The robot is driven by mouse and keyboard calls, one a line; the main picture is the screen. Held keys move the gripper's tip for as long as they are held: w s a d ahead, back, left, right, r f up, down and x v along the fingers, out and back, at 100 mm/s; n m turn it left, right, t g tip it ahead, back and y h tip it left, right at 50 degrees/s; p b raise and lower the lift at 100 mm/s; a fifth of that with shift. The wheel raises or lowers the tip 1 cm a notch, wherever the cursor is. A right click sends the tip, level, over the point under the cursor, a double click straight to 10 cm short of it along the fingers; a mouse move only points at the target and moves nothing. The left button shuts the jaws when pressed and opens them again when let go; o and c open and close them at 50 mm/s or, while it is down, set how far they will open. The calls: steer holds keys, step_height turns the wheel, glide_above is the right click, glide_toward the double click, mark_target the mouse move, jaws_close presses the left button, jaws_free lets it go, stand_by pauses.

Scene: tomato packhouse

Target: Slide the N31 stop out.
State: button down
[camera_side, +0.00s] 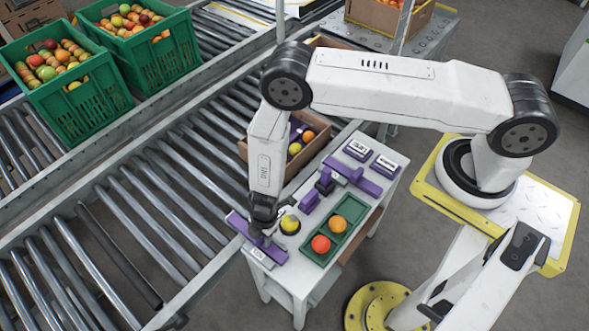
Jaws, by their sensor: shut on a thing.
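A long purple bar, which I take for the N31 stop (238,223), lies at the near left end of the white table, partly over its edge beside the rollers. A white label (257,253) sits by it, its lettering too small to read. My gripper (263,236) points down and is shut on the purple bar at its middle. The fingertips are largely hidden by the gripper body. A yellow tomato (290,224) sits on a dark round seat just right of my gripper.
A green tray (313,256) holds a red and an orange tomato to the right. Another purple stop (368,187) and labelled blocks (385,164) stand farther back. A cardboard box (318,143) of fruit is behind my forearm. The roller conveyor (150,200) is clear at left.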

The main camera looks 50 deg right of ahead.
mark_target(242, 225)
steer(key=shift+w+f, duration=0.2)
steer(key=shift+w, duration=1.55)
steer(key=shift+w+f, duration=0.2)
steer(key=shift+w, duration=1.55)
stand_by(2.1)
stand_by(0.3)
steer(key=c, duration=0.5)
jaws_free()
steer(key=shift+s, duration=0.1)
steer(key=shift+w, duration=0.4)
steer(key=shift+r, duration=0.2)
